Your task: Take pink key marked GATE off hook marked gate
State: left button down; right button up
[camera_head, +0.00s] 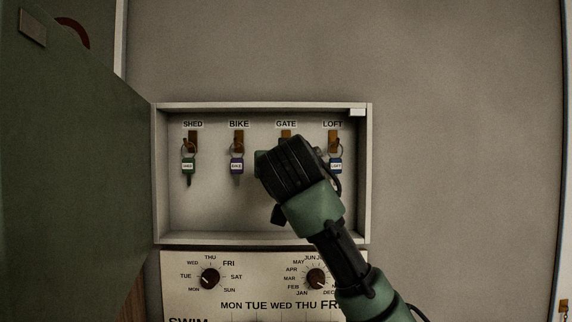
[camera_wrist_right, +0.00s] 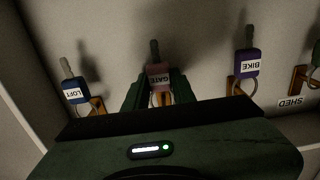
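The pink key marked GATE (camera_wrist_right: 158,77) shows in the right wrist view, with its ring (camera_wrist_right: 160,99) at the brass hook marked gate. In the head view my right gripper (camera_head: 263,163) is in front of the key cabinet, below the GATE label (camera_head: 286,124), and hides this key. In the right wrist view the fingers of my right gripper (camera_wrist_right: 159,88) lie against both sides of the pink tag, with no clear gap. The top of the gate hook (camera_head: 286,134) shows just above the gripper. My left gripper is not in view.
The green SHED key (camera_head: 188,164), purple BIKE key (camera_head: 237,165) and blue LOFT key (camera_head: 336,166) hang on neighbouring hooks. The cabinet (camera_head: 163,200) has raised side walls. Its green door (camera_head: 75,170) stands open at left. A dial panel (camera_head: 250,262) is below.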

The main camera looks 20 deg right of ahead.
jog(key=shift+w, duration=0.1)
grip_shut()
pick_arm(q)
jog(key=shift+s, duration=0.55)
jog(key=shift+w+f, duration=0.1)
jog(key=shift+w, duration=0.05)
